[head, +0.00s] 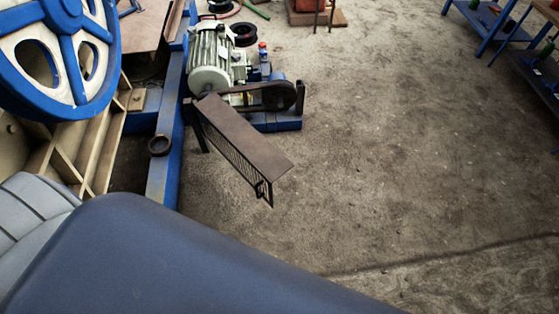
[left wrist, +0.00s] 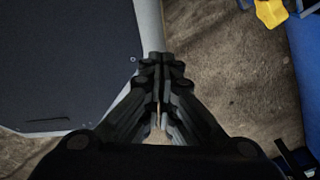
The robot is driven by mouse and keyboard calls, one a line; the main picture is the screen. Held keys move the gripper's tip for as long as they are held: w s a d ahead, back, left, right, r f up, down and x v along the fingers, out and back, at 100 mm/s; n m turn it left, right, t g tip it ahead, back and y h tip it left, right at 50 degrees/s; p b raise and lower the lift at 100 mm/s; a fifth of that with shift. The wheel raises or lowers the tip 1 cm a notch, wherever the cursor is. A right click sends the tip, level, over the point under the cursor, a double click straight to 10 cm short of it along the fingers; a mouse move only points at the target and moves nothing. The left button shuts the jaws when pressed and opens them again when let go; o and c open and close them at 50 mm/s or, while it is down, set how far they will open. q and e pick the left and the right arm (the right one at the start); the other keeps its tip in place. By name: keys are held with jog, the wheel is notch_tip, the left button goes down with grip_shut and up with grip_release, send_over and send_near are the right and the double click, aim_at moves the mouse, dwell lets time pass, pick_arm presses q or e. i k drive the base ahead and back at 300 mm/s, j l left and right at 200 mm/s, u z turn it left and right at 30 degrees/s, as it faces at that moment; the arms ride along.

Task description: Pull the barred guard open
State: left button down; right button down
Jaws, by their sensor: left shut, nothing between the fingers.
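The barred guard (head: 240,135) shows in the head view near the middle, beside the electric motor. It has a flat brown top plate and a dark mesh side with a small handle-like part (head: 261,190) at its near end. It stands out at an angle from the blue frame. My left gripper (left wrist: 161,62) shows in the left wrist view with its fingers together and nothing between them. The guard cannot be made out in that view. The left gripper is not seen in the head view, where my dark arm link fills the lower left. My right gripper is in neither view.
The motor (head: 210,60) and a belt drive (head: 277,96) sit on a blue base behind the guard. The crusher's blue and cream flywheel (head: 60,50) stands at left. Blue shelving (head: 505,30) is at upper right. The sandy floor (head: 400,150) right of the guard is clear.

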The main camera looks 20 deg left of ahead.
aim_at(238, 150)
jog(key=i+l+u, duration=0.1)
jog(key=u, duration=1.55)
jog(key=i+l, duration=0.05)
jog(key=l, duration=0.05)
